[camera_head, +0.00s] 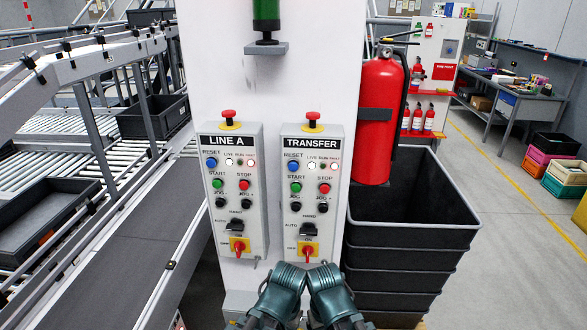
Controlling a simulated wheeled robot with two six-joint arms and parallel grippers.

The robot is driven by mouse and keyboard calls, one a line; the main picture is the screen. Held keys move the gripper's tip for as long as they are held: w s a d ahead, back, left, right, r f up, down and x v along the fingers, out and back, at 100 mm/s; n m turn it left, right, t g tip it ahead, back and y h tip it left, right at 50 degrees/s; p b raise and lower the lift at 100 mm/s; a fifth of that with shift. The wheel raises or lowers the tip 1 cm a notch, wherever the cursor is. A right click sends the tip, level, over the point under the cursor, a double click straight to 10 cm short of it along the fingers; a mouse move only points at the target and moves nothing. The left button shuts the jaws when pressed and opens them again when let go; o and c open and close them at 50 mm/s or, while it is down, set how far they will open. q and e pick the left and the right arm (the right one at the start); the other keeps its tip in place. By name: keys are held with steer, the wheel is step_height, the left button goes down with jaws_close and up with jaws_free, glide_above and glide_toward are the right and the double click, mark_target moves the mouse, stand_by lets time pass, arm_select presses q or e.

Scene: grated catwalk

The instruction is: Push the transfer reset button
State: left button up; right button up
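The TRANSFER control panel (308,195) is the right one of two grey boxes on a white column. Its blue RESET button (293,167) sits at the upper left, below the label, and is unobstructed. Beside it are small indicator lamps; below it are a green START button (296,187) and a red STOP button (324,188). My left gripper (281,285) and my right gripper (328,284) are close together at the bottom centre, near the panel's lower edge and well below the reset button in the picture. Their fingers cannot be made out clearly.
The similar LINE A panel (236,195) is on the left with its own blue RESET button (211,163). A red mushroom button tops each panel. A red fire extinguisher (380,120) and stacked dark bins (410,215) stand right, a conveyor (140,235) left.

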arm_select(q)
jaws_close()
steer(key=shift+w, duration=0.1)
stand_by(1.2)
